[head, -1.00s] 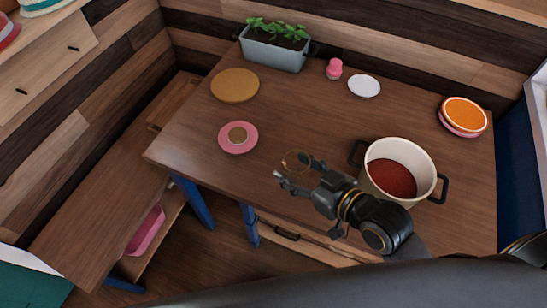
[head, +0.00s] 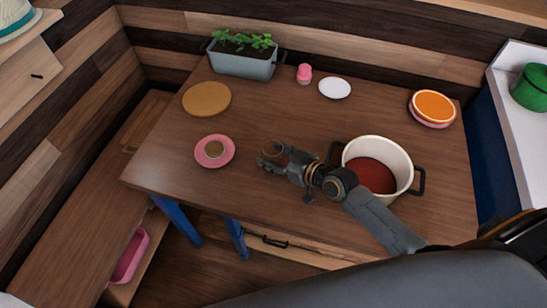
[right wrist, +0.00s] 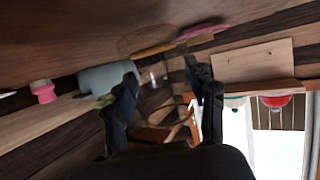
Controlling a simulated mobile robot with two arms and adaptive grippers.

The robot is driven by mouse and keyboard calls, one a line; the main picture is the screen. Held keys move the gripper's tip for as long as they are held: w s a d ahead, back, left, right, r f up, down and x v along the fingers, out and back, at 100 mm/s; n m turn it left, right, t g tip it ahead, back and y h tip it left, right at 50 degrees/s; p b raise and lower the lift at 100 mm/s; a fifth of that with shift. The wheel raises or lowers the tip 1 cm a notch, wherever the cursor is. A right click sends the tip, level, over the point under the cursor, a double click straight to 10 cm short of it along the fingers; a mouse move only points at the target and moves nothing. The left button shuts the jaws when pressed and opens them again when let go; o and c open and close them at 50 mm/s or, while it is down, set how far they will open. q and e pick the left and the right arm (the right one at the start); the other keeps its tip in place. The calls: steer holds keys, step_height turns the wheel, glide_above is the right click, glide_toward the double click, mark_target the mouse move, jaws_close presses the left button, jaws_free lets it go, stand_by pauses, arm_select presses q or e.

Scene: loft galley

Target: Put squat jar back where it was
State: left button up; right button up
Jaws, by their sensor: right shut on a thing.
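My right gripper (head: 270,157) is shut on a small see-through jar with a brownish round rim (head: 272,148), over the front middle part of the wooden table (head: 170,165). The jar is faint and partly hidden by the fingers. I cannot tell whether it touches the table. The right wrist view shows the two dark fingers (right wrist: 168,100) with a faint glassy shape between them. My left gripper is not in view.
A pink saucer (head: 201,161) with a brown-topped thing is left of the gripper; a cream pot (head: 402,178) is close on the right. A round board (head: 207,99), planter (head: 240,66), pink shaker (head: 304,74), white plate (head: 335,88) and stacked orange-topped dishes (head: 434,107) stand farther back.

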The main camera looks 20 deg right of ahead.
steer(key=shift+f, duration=0.55)
steer(key=o, duration=1.5)
steer(key=shift+f, duration=0.2)
steer(key=shift+r, duration=0.3)
steer(key=v, duration=1)
steer(key=shift+s+d+f, duration=0.2)
steer(key=shift+s+d, duration=0.05)
steer(key=shift+s, duration=0.1)
steer(key=shift+s+d+r+b, duration=0.3)
steer(key=shift+s+r, duration=0.1)
steer(key=shift+s, duration=0.1)
